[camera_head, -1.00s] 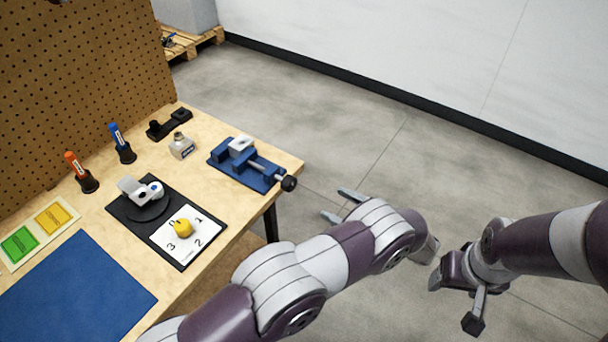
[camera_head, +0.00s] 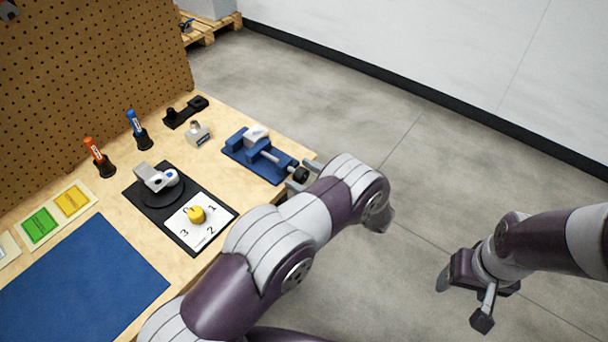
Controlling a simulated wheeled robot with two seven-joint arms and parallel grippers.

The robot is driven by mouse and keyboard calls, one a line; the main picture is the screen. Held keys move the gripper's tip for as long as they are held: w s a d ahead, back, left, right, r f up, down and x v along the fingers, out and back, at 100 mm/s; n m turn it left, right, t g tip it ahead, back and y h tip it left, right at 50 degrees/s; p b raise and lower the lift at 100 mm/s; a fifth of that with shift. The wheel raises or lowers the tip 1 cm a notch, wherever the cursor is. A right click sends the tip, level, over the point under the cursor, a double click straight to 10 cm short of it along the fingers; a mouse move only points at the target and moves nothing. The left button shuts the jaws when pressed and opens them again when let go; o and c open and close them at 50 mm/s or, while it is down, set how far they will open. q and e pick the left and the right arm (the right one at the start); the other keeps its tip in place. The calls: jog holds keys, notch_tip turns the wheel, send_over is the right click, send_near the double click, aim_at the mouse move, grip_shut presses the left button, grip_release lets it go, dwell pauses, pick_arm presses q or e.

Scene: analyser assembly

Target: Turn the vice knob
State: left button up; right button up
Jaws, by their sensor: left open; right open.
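The blue vice (camera_head: 256,155) sits on the wooden table near its far right corner, with a light grey part in its jaws. Its screw runs to the right and ends in a black knob (camera_head: 300,174) at the table edge. My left gripper (camera_head: 301,178) is open at the knob, with one finger beyond it and the other on the near side. The wrist and forearm hide part of this gripper, and I cannot tell whether it touches the knob. My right gripper (camera_head: 463,304) is open and empty, over the floor at the right, far from the vice.
A pegboard (camera_head: 90,90) stands behind.

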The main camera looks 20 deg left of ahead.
pick_arm(q)
jog(key=c, duration=1)
jog(key=shift+c, duration=0.2)
jog(key=shift+n, duration=0.3)
